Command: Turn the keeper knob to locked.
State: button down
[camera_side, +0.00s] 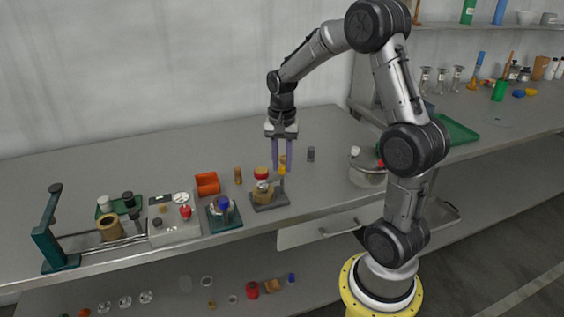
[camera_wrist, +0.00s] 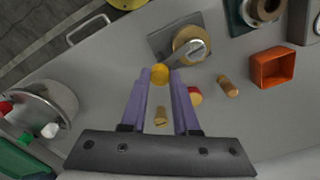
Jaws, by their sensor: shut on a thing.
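The yellow-orange knob (camera_side: 282,169) is at the upright part of a small stand with a dark grey base (camera_side: 270,204). In the wrist view the same knob (camera_wrist: 160,74) sits between my two purple fingertips. My gripper (camera_side: 281,166) points straight down and is shut on this knob. A round brass-coloured body (camera_side: 263,194) stands on the same base; in the wrist view it carries a grey metal piece (camera_wrist: 194,50). I cannot read any locked mark, and the fingers hide part of the knob.
Close by are a red-topped piece (camera_wrist: 195,96), small tan pegs (camera_wrist: 229,87) and an orange bin (camera_side: 207,184).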

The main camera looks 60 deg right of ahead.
jog(key=shift+r+m, duration=0.1)
jog(key=shift+m, duration=1.4)
jog(key=c, duration=0.7)
grip_release()
jog(key=shift+o, duration=0.2)
notch_tip(320, 180, up, 14)
